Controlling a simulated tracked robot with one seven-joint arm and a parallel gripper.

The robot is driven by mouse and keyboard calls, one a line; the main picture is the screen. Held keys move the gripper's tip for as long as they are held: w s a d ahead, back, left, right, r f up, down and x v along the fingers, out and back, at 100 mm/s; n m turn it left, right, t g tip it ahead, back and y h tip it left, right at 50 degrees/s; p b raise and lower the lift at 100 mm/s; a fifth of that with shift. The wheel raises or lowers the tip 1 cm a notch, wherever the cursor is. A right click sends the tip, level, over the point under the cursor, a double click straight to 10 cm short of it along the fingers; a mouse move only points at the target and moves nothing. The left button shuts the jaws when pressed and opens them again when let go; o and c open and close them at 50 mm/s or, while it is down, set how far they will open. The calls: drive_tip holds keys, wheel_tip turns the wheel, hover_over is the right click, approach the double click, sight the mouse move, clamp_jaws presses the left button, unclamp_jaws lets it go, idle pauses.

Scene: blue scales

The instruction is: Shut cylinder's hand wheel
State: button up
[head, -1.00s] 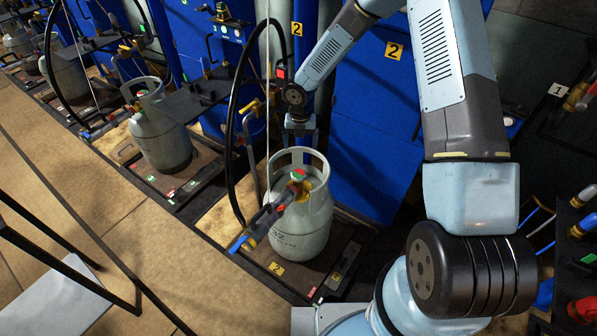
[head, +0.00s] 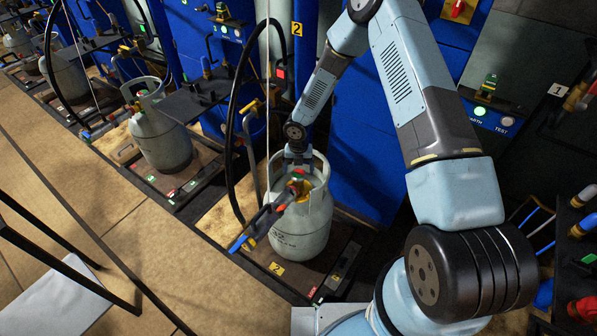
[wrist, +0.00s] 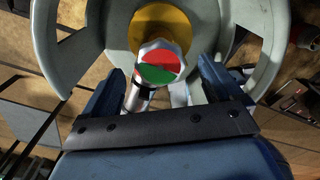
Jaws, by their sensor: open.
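The grey gas cylinder (head: 302,225) stands upright on the scale marked 2 in the head view. Its hand wheel (head: 300,174), with a red and green top, sits inside the collar at the cylinder's top. In the wrist view the hand wheel (wrist: 159,65) shows its red and green face, with a yellow ring behind it. My gripper (wrist: 160,88) is open, one finger on each side below the wheel in the picture. In the head view my gripper (head: 299,160) is at the collar's rear, its fingertips partly hidden. I cannot tell whether the fingers touch the wheel.
The grey collar (wrist: 48,40) curves around the hand wheel close to my fingers. A filling connector with a hose (head: 262,222) is attached at the cylinder's front left. Another cylinder (head: 160,140) stands on a scale to the left. Blue cabinets (head: 365,150) stand behind.

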drive_tip(key=shift+f, duration=0.95)
drive_tip(key=shift+c, duration=0.3)
drive_tip(key=c, duration=1)
